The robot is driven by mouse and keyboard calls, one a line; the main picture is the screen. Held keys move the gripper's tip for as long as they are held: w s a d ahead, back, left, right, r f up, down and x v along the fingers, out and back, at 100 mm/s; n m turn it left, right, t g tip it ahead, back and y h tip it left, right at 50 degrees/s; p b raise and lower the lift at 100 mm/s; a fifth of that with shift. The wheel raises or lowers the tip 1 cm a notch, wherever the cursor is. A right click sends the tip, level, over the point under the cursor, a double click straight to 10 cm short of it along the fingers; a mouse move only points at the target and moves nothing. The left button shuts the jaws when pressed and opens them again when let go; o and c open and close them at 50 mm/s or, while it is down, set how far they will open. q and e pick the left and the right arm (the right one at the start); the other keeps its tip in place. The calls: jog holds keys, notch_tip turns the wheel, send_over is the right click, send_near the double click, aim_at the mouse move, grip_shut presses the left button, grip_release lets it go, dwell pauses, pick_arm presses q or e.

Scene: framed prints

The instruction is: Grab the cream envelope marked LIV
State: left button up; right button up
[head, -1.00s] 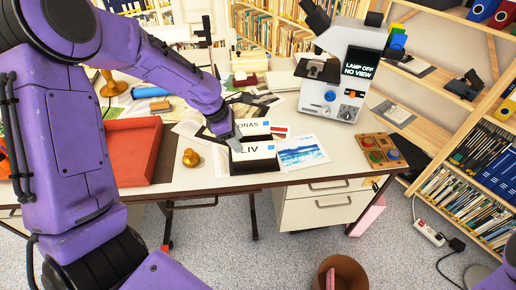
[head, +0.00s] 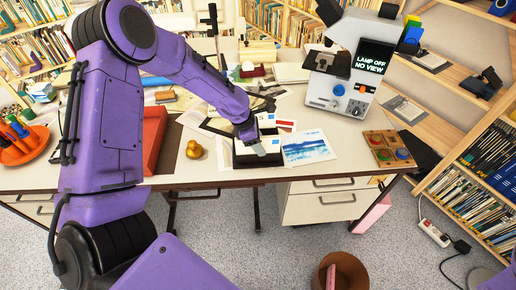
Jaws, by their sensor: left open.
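The pale LIV envelope (head: 272,145) stands in a dark holder (head: 262,160) near the front edge of the desk. Its lettering is hidden behind my gripper now; it was readable in the earlier head view. A second pale envelope (head: 266,120), marked JONAS in that earlier view, stands just behind it. My left gripper (head: 257,150) is open, reaching down in front of the LIV envelope. I cannot tell whether its fingers touch it or straddle it. My right gripper is out of view.
A blue seascape print (head: 306,147) lies right of the holder, and a brass knob-like object (head: 194,149) stands to the left. A red tray (head: 154,140) lies farther left.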

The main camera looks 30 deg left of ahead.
pick_arm(q)
jog(key=shift+f+p, duration=0.25)
jog(key=shift+p, duration=0.05)
dwell(0.5)
grip_shut()
